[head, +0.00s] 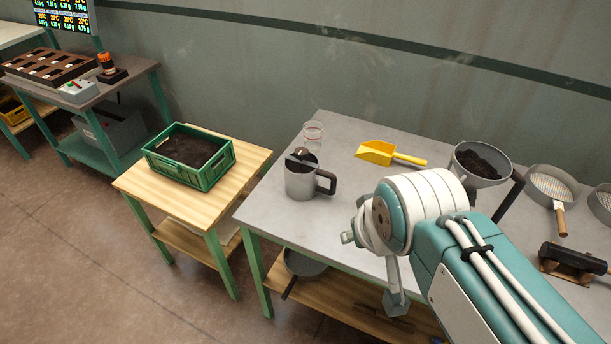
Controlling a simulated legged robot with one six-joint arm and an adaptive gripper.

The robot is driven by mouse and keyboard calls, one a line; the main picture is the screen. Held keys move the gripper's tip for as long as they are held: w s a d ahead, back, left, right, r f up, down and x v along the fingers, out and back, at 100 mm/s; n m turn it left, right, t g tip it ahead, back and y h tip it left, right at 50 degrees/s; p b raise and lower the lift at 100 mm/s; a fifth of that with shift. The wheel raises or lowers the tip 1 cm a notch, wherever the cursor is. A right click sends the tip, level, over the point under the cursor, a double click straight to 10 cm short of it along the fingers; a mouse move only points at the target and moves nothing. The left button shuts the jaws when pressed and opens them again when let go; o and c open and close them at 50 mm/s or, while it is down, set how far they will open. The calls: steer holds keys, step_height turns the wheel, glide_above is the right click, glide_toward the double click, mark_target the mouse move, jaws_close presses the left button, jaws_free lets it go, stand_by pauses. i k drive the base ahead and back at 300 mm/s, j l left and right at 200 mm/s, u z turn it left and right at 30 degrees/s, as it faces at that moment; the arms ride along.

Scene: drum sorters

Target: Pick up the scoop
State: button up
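The yellow scoop (378,153) lies on the grey metal worktable (262,205) near its back edge, its handle pointing right. Nothing touches it. My arm reaches in from the lower right. My gripper (394,298) is at the arm's end, in front of and below the scoop in the picture, clear of it. The wrist hides most of the gripper, and I cannot tell whether its fingers are open or shut.
A grey mug (300,183) with a dark item in it and a clear glass (313,132) stand left of the scoop. A pot of soil (474,170) and a sieve (548,187) are right. A green crate (207,180) sits on a lower wooden table.

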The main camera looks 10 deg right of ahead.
mark_target(377, 151)
steer(key=i+j+z, duration=0.15)
steer(key=z, duration=0.3)
steer(key=i+j+z, duration=0.1)
steer(key=z, duration=0.3)
steer(key=j+z, duration=0.25)
steer(key=z, duration=0.2)
steer(key=i, duration=0.05)
